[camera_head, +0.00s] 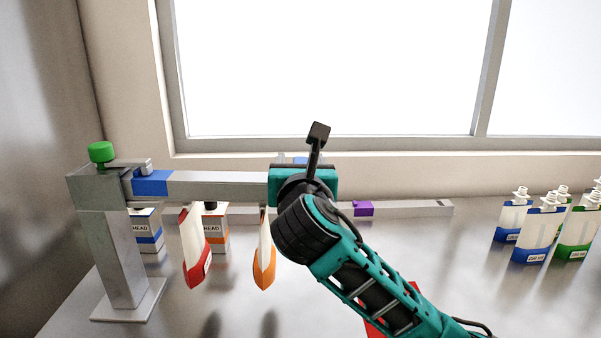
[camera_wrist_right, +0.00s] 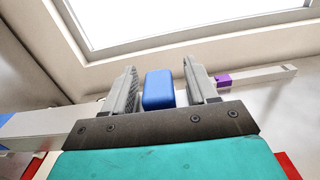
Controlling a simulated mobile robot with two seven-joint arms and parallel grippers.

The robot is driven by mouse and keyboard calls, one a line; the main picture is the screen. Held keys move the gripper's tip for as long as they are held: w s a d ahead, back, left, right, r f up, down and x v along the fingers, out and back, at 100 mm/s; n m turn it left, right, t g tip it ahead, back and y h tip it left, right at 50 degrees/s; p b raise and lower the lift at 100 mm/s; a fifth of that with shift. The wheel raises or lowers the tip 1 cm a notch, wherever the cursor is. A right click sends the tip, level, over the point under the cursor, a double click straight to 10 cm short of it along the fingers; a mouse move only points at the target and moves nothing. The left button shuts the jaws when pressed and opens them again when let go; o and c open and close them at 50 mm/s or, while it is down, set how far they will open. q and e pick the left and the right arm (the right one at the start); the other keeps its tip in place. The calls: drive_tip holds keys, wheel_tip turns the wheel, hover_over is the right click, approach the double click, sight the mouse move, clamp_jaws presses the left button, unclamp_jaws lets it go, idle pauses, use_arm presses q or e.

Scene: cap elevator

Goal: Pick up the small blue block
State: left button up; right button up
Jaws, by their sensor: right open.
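The small blue block (camera_wrist_right: 158,90) shows in the right wrist view between the two fingers of my right gripper (camera_wrist_right: 159,75). The fingers are open, with a gap on each side of the block. What the block rests on is hidden. My left gripper is not in view.
A metal stand with a horizontal bar (camera_head: 218,186) carries a blue band (camera_head: 151,182) and a green knob (camera_head: 102,152). Red (camera_head: 195,250) and orange (camera_head: 264,255) tipped pieces hang below it. A purple block (camera_head: 363,208) sits on a lower bar; pouches (camera_head: 537,235) stand right.

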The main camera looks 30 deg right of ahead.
sight(300, 157)
drive_tip(key=shift+w+d, duration=0.1)
drive_tip(key=shift+w, duration=0.1)
drive_tip(key=c, duration=1)
drive_tip(key=shift+r, duration=0.15)
drive_tip(key=shift+c, duration=0.2)
wheel_tip(300, 157, up, 20)
idle(0.4)
